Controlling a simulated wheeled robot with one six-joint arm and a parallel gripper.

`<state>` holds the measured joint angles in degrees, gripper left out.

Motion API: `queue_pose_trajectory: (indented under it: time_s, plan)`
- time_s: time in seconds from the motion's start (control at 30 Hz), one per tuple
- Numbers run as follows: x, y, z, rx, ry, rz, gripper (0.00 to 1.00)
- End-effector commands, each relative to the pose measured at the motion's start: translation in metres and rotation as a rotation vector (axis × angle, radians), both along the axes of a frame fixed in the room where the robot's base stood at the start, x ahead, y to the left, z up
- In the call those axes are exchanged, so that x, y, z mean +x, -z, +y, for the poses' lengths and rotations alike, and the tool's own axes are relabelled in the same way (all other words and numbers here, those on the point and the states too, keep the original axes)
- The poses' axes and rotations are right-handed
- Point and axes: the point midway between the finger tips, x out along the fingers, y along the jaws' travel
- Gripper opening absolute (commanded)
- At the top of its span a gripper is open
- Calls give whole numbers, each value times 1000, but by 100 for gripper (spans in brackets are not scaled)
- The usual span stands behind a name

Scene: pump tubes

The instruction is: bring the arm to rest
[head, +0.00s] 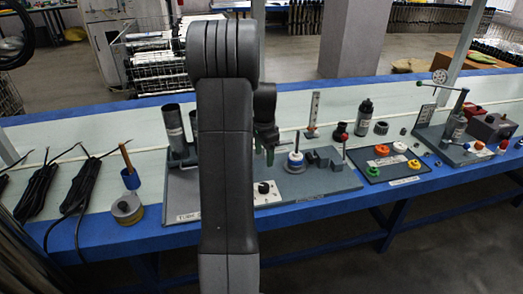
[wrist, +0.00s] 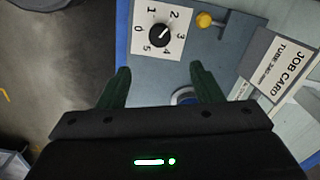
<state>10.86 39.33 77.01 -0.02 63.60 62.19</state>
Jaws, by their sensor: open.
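My gripper (wrist: 160,84) is open, with its two dark green fingers apart and nothing between the tips. In the head view my gripper (head: 264,155) hangs over the grey fixture board (head: 215,200), partly hidden behind my own arm. In the wrist view a white dial plate (wrist: 143,37) with a black knob (wrist: 159,36) lies beyond the fingertips. A blue and white round part (wrist: 184,95) shows beside the right finger, mostly hidden by the gripper body. It cannot be told whether the fingers touch anything.
A yellow-knobbed lever (wrist: 206,20) and a job card (wrist: 282,62) are near the gripper. Dark tubes (head: 175,125) stand on the board's left. A dark tray (head: 390,165) with coloured rings lies to the right. Black cables (head: 85,185) lie at the left.

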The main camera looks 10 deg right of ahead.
Motion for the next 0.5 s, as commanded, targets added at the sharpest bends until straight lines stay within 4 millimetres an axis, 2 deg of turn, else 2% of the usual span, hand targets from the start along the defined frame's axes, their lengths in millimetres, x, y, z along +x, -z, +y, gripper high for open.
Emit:
queue_pose_trajectory:
  time_s: [0.23, 0.5]
  plan:
    - [0, 22, 0, 0, 0, 3, 59]
    - [-1, 75, 0, 1, 0, 4, 59]
